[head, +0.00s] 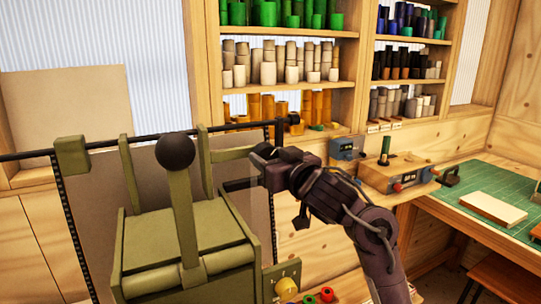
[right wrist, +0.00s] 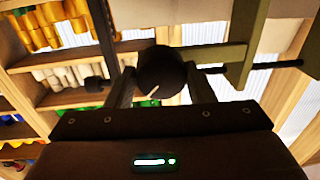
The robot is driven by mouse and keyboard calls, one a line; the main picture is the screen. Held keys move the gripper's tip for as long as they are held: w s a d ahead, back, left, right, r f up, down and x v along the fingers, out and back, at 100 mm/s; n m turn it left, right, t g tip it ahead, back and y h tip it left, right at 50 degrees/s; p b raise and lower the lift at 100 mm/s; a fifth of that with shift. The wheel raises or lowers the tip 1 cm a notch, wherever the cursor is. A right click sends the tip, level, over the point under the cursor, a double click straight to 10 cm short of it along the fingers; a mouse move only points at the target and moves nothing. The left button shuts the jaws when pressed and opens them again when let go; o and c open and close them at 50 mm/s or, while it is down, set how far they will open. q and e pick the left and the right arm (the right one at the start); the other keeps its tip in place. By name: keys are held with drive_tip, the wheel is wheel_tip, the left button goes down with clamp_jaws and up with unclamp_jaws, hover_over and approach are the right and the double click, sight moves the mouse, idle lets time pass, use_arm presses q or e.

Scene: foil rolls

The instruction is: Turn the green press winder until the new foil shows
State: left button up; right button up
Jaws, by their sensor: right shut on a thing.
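The olive-green press (head: 185,235) stands at the left of the head view, with a lever topped by a black ball. My right gripper (head: 268,160) is at the press's right side, by the end of a green arm (head: 232,153). In the right wrist view, its two fingers are shut on a dark round winder knob (right wrist: 160,72) with a pale line mark. The knob is largely hidden by the gripper in the head view. A grey-brown sheet with black edging (head: 95,200) hangs behind the press; I cannot tell which foil it is. My left gripper is out of view.
Shelves (head: 290,87) of green, grey and orange rolls stand behind. A wooden block with a dark green roll (head: 384,160) sits on the bench at right, beside a green mat (head: 470,180). Red and green rings (head: 318,297) lie at the front.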

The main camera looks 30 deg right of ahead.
drive_tip(key=m+p, duration=0.2)
drive_tip(key=shift+r+m, duration=0.2)
drive_tip(key=shift+m, duration=0.1)
drive_tip(key=shift+m+p, duration=0.45)
drive_tip(key=shift+m, duration=0.05)
drive_tip(key=shift+f+m, duration=0.2)
drive_tip(key=shift+m, duration=0.1)
drive_tip(key=o, duration=1)
